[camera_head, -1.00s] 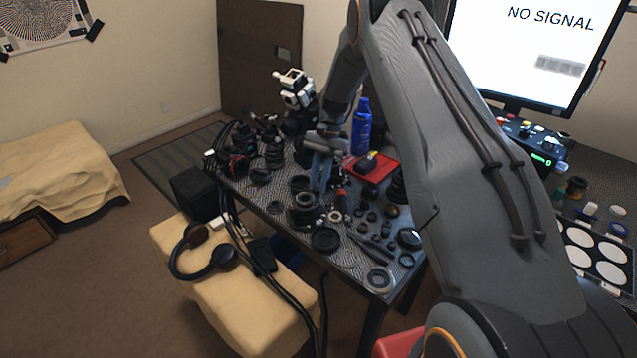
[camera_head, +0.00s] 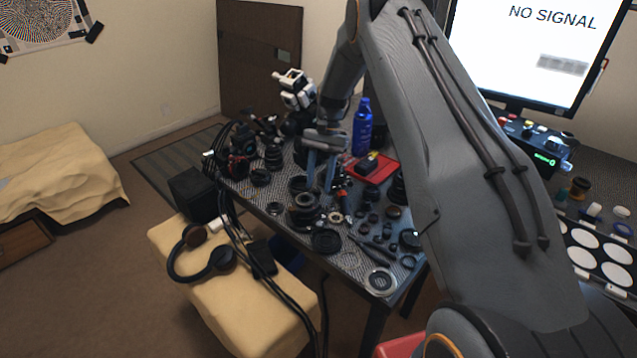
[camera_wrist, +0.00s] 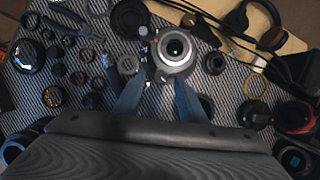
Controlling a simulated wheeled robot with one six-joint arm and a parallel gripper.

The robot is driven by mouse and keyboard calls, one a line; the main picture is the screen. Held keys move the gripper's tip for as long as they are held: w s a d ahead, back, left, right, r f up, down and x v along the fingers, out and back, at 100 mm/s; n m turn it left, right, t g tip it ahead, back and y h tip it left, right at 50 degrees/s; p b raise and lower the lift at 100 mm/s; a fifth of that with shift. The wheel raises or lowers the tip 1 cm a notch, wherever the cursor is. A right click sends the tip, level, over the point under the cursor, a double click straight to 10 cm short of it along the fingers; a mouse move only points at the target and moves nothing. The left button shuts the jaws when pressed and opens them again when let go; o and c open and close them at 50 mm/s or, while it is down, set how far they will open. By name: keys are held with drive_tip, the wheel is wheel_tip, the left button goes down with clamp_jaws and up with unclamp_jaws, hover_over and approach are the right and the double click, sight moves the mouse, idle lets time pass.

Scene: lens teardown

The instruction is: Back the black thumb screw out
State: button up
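My gripper (camera_head: 320,188) is over the crowded bench, its two blue fingers apart with a gap between them. In the wrist view my gripper (camera_wrist: 160,88) is also open, and I see nothing held in it. A lens assembly (camera_wrist: 174,48) with a pale ring and dark centre lies just beyond the fingertips. In the head view the dark lens body (camera_head: 303,216) sits just below the fingertips. Small knob-like parts show at the lens's left side, but I cannot tell which is the black thumb screw. I cannot tell whether the fingers touch anything.
Loose rings and caps crowd the bench around the lens. A red tray (camera_head: 371,170) and a blue bottle (camera_head: 362,128) stand behind. Headphones (camera_head: 202,262) and cables lie on the cream-coloured seat at the front left. A round dark cap (camera_head: 326,241) lies in front of the lens.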

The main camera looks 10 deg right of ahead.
drive_tip(key=b+v, duration=0.2)
drive_tip(key=v, duration=0.5)
drive_tip(key=shift+r, duration=0.1)
drive_tip(key=s+r+n+t+h, duration=0.1)
drive_tip(key=s+r+n+t, duration=0.1)
drive_tip(key=s, duration=1.4)
drive_tip(key=s+a+r+n+t+h, duration=0.1)
drive_tip(key=s+n, duration=0.4)
drive_tip(key=s, duration=1.1)
drive_tip(key=shift+s+a+r+t+h, duration=0.2)
drive_tip(key=shift+a+r+t+h, duration=0.2)
drive_tip(key=shift+r+t, duration=0.5)
